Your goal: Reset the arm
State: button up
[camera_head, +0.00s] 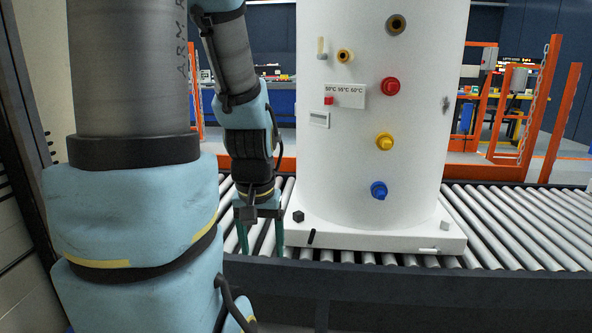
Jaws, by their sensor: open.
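My gripper (261,238) hangs at the end of my arm, left of the middle of the view. Its two green fingers point down and are spread apart with nothing between them. They are in front of the roller conveyor, just left of the white tank's base. My arm comes down from the top, with blue padded covers on its links; its large near part fills the left side of the view.
A tall white tank (350,190) with red, yellow and blue fittings stands upright on a white square base (372,240) on the roller conveyor (520,232). Free rollers lie to its right. Orange frames (543,110) stand behind. A dark conveyor side rail (440,285) runs in front.

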notch_tip(320, 180, up, 16)
jog(key=p, duration=1.3)
jog(key=shift+f+p, duration=0.25)
jog(key=shift+p, duration=0.15)
